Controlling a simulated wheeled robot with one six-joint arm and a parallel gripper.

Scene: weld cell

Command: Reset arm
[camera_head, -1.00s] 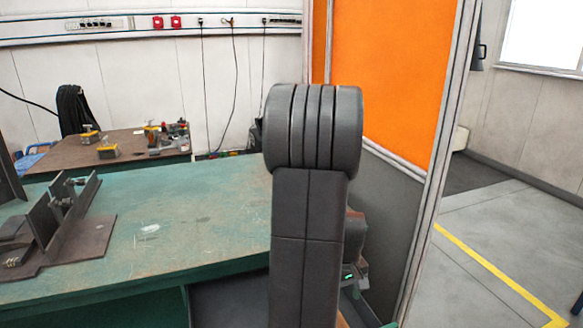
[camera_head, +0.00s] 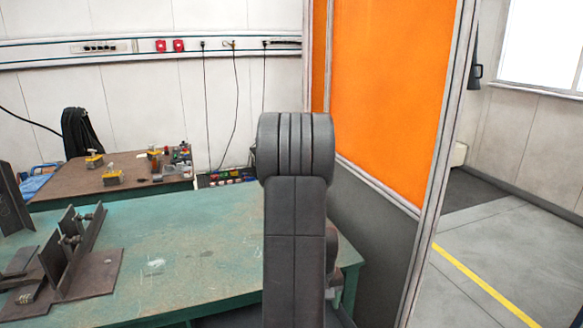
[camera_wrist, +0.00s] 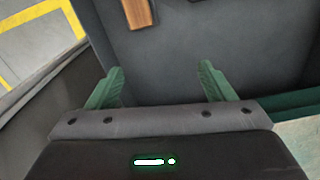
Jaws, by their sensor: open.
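My gripper (camera_wrist: 160,85) shows in the wrist view with its two green fingers spread apart and nothing between them. It faces a dark grey surface. In the head view my dark grey arm stands upright in the middle, in front of the green table's right end; the gripper itself is hidden there.
A green table (camera_head: 205,240) holds a metal fixture (camera_head: 75,255) at its left. Behind it is a brown table (camera_head: 70,185) with several small tools. An orange panel (camera_head: 390,90) stands right of my arm. Open floor (camera_head: 510,225) with a yellow line lies farther right.

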